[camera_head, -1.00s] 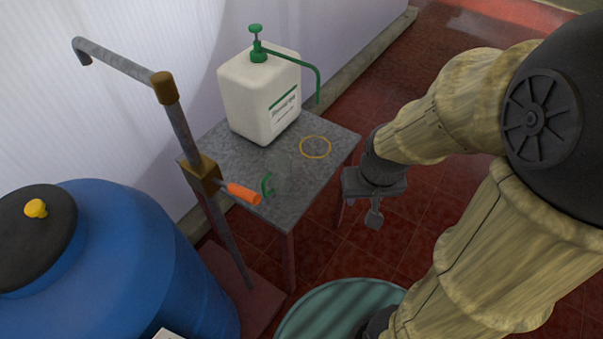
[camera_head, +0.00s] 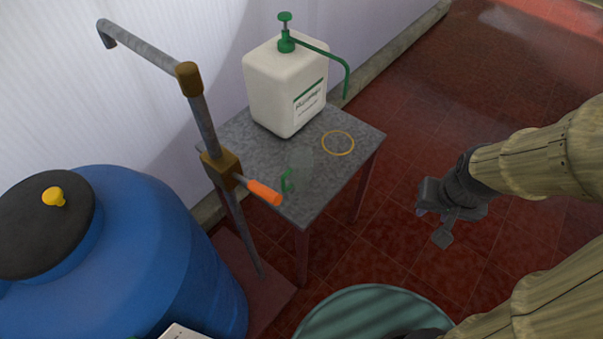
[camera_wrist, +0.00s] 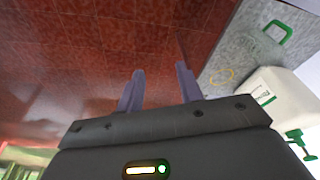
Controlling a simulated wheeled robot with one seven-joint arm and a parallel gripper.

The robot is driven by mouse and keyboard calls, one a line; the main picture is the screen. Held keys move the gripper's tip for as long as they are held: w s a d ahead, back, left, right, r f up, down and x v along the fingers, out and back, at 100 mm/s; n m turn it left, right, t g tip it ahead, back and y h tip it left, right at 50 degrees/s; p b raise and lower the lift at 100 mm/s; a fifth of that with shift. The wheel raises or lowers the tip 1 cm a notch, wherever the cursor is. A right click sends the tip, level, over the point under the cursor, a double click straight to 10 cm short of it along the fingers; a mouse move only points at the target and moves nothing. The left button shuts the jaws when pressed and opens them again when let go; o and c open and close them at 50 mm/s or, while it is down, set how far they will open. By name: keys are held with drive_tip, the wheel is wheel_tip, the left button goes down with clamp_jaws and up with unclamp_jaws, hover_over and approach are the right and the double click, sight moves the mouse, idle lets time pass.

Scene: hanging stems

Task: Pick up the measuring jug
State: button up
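The measuring jug (camera_head: 299,164) is clear with a green handle and stands on the small grey table (camera_head: 237,136). Its clear body is hard to make out. In the wrist view its green handle (camera_wrist: 278,32) shows at the upper right, on the table top. My gripper (camera_head: 441,237) is to the right of the table, apart from the jug, over the red floor. In the wrist view my gripper (camera_wrist: 160,80) has its two fingers spread with nothing between them.
A white canister (camera_head: 285,92) with a green pump stands at the table's back, its spout reaching over a yellow ring (camera_head: 338,143). A standpipe with an orange handle (camera_head: 264,192) rises near the jug. A blue barrel (camera_head: 150,240) and a teal round container (camera_head: 370,315) are nearer.

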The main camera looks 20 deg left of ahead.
drive_tip(key=shift+o, duration=0.4)
drive_tip(key=o, duration=0.4)
drive_tip(key=shift+f, duration=0.1)
drive_tip(key=shift+c, duration=0.2)
drive_tip(key=o, duration=0.6)
drive_tip(key=b+x, duration=0.1)
drive_tip(key=x, duration=0.1)
drive_tip(key=shift+w+f, duration=0.2)
drive_tip(key=shift+f, duration=0.1)
drive_tip(key=shift+o, duration=0.2)
drive_tip(key=w+a+f+m+y+b, duration=0.2)
drive_tip(key=a+f+m+b, duration=0.25)
drive_tip(key=f, duration=0.65)
drive_tip(key=w+a+f+m+y+b, duration=0.25)
drive_tip(key=a+f, duration=0.25)
drive_tip(key=f, duration=0.7)
drive_tip(key=a+f+m+t+y+b, duration=0.2)
drive_tip(key=a+f+m+y+b, duration=0.3)
drive_tip(key=a, duration=0.3)
drive_tip(key=w+a+r+m+t+y+b, duration=0.3)
drive_tip(key=m+t, duration=0.4)
drive_tip(key=m, duration=0.7)
drive_tip(key=shift+w+a+r+y+b, duration=0.3)
drive_tip(key=shift+a+r+y, duration=0.1)
drive_tip(key=shift+y, duration=0.15)
